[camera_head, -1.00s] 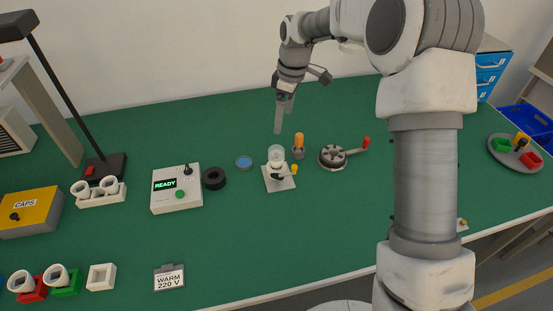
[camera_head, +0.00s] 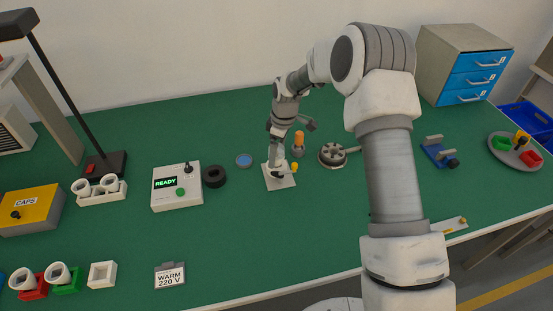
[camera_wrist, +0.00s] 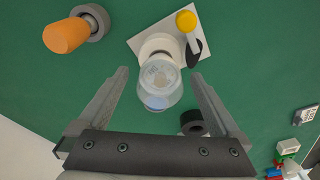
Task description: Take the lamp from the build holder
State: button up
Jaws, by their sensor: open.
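The lamp (camera_wrist: 160,82) is a clear glass bulb standing in the build holder, seen from above in the wrist view. The build holder (camera_head: 281,181) is a white plate with a round socket and a yellow-knobbed lever (camera_wrist: 186,22); its plate also shows in the wrist view (camera_wrist: 203,45). My gripper (camera_wrist: 160,85) is open, with one finger on each side of the bulb and gaps showing between fingers and glass. In the head view my gripper (camera_head: 273,154) is at the holder and hides most of the lamp.
An orange-handled tool (camera_head: 299,138) in a grey round base stands close behind the holder. A grey round fixture (camera_head: 332,155) is at its right. A black ring (camera_head: 214,177) and the READY box (camera_head: 177,187) lie to the left.

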jog(key=shift+a+f, duration=0.1)
jog(key=shift+f, duration=0.85)
jog(key=shift+c, duration=0.2)
jog(key=c, duration=1.4)
jog(key=shift+r, duration=0.1)
